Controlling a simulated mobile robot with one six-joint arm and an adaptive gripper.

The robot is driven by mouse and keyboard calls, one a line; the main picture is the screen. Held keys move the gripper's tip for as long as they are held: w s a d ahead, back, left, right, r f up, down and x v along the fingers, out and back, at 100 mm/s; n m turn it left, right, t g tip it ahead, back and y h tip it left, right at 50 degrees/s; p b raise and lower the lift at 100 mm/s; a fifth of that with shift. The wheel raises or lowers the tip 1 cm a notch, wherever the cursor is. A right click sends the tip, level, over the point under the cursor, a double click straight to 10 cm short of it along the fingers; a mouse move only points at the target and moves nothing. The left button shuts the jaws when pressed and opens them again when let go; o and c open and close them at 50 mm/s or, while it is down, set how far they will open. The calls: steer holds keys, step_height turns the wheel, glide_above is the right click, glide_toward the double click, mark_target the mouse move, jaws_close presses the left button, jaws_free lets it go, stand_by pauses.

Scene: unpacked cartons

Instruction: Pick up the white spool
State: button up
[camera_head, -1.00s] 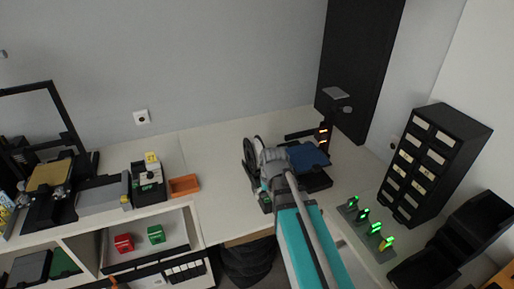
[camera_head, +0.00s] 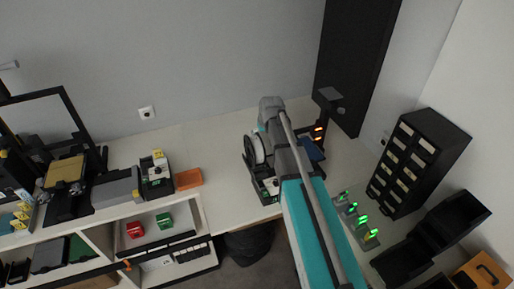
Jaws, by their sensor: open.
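The white spool (camera_head: 257,148) stands upright as a pale disc in a black holder (camera_head: 250,170) on the white worktop, in the middle of the head view. My arm (camera_head: 312,230) reaches up from the bottom right, and its grey joint (camera_head: 271,106) is just behind and above the spool. The arm covers the area to the right of the spool.
A black device with a post (camera_head: 325,110) stands right of the arm. Green-lit units (camera_head: 357,220) and a black drawer cabinet (camera_head: 418,160) are farther right. An orange tray (camera_head: 188,179) and a printer (camera_head: 65,180) are left.

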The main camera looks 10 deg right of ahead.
mark_target(257, 146)
steer(key=shift+f, duration=0.15)
steer(key=b+x, duration=0.7)
steer(key=x, duration=0.1)
steer(key=shift+a+b, duration=0.1)
steer(key=shift+b, duration=0.2)
steer(key=shift+f, duration=0.2)
steer(key=shift+w+f+b, duration=0.1)
steer(key=shift+f+b, duration=0.05)
steer(key=shift+b, duration=0.15)
stand_by(0.3)
steer(key=shift+a+b+x, duration=0.15)
steer(key=shift+b+x, duration=1)
steer(key=shift+x, duration=0.1)
steer(key=shift+a+b+x, duration=0.1)
steer(key=shift+b+x, duration=1)
steer(key=shift+x, duration=0.1)
steer(key=shift+c, duration=0.3)
steer(key=c, duration=1)
